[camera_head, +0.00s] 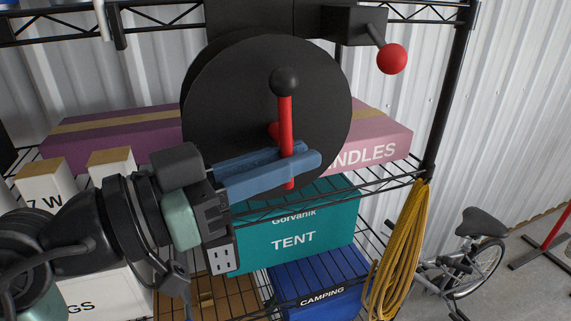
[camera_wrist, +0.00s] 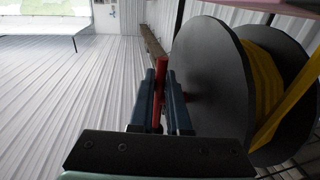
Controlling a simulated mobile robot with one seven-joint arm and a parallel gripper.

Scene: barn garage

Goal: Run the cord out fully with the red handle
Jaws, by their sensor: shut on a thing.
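The reel (camera_head: 225,95) is a large black disc on the shelf rack; it also shows in the wrist view (camera_wrist: 210,75). Its red handle (camera_head: 285,115) is a straight rod ending in a black ball at the top. My gripper (camera_head: 306,166) is shut on the lower part of the red handle, below the ball, in front of the disc. In the wrist view, my gripper (camera_wrist: 164,95) has the red handle (camera_wrist: 162,68) between its blue fingers. Yellow cord (camera_wrist: 262,85) is wound between the reel's discs, and a strand runs up to the right. How much is wound cannot be told.
A lever with a red ball (camera_head: 392,58) sticks out from a black box right of the reel. A yellow cord bundle (camera_head: 400,250) hangs at the rack's right post. A teal tent box (camera_head: 335,215) and pink boxes (camera_head: 385,130) fill the shelves. A bicycle (camera_head: 470,260) stands at right.

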